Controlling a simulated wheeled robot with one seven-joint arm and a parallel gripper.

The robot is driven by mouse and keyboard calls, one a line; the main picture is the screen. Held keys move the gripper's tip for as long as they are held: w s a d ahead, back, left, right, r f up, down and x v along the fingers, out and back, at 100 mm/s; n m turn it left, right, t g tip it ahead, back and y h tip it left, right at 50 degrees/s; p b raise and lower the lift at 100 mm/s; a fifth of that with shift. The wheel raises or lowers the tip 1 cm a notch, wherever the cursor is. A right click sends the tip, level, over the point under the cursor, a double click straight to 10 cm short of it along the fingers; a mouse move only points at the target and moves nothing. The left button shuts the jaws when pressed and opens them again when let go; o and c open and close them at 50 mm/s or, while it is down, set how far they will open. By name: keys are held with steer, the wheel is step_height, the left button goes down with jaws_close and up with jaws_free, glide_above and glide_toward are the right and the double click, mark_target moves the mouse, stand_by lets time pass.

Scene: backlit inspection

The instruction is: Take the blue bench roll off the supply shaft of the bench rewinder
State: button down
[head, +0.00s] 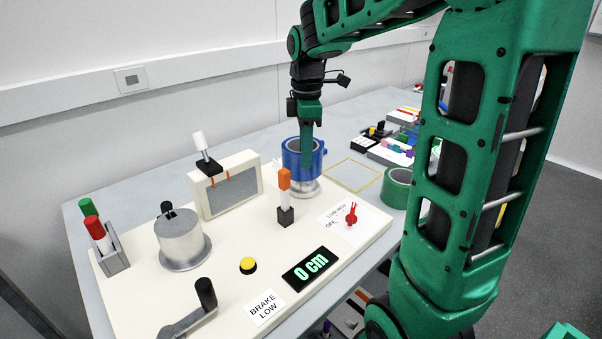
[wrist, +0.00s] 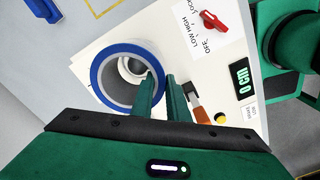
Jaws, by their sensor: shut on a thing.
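The blue bench roll (head: 291,161) is a ring with a blue outer face and a pale inside, at the back of the cream bench rewinder (head: 228,268). My gripper (head: 307,165) points down at it and is shut on its wall. In the wrist view the fingers (wrist: 163,98) are at the roll's edge (wrist: 97,88), one over the ring and one outside. The silver supply shaft (head: 304,190) shows below the roll, with part of it in view under the roll's lower edge. It also shows through the bore (wrist: 132,67). How much of the shaft is inside the roll is hidden.
A yellow outlined square (head: 353,175) on the grey table right of the roll is empty. A green roll (head: 396,188) stands near my arm. An orange-topped post (head: 284,181) stands close in front; a framed panel (head: 229,187) is left. The display reads 0 cm (head: 310,268).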

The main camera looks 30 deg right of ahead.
steer(key=shift+r, duration=1.55)
